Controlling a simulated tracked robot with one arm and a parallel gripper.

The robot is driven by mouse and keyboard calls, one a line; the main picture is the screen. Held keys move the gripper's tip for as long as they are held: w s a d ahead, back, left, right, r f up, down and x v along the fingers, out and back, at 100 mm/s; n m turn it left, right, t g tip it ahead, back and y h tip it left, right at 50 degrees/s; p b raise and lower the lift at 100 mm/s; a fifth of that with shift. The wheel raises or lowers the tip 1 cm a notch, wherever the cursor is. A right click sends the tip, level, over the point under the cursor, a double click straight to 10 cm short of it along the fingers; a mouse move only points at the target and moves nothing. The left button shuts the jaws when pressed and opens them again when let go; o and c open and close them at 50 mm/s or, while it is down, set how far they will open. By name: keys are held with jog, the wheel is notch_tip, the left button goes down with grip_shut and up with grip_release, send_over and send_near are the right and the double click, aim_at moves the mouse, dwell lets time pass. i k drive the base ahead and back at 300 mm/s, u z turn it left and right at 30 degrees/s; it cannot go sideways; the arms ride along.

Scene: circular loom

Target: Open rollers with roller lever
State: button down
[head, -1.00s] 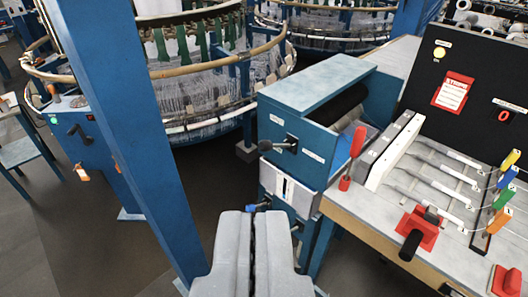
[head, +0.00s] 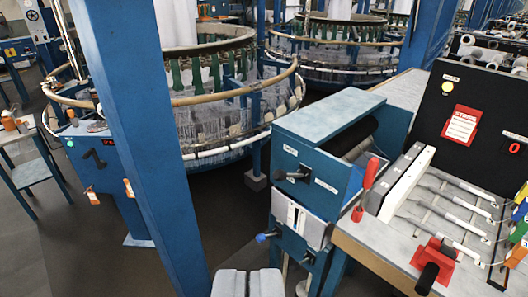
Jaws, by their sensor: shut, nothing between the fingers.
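A blue roller box (head: 325,135) stands at the left end of the workbench, with a dark roller (head: 350,136) under its top. A short lever with a black knob (head: 292,174) sticks out of its front panel, beside a small label too small to read. A red-handled lever (head: 366,186) stands upright to the right of the box. My gripper (head: 248,284) is shut and empty at the bottom edge, below and left of these levers and apart from them.
A blue post (head: 150,130) rises close on the left. Circular looms (head: 225,95) stand behind. The bench (head: 365,243) holds a red clamp with a black handle (head: 432,268) and coloured tags at the right. Dark floor is clear between post and box.

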aim_at(278, 175)
jog(key=u, duration=0.3)
jog(key=i, duration=1.25)
jog(key=z, duration=0.15)
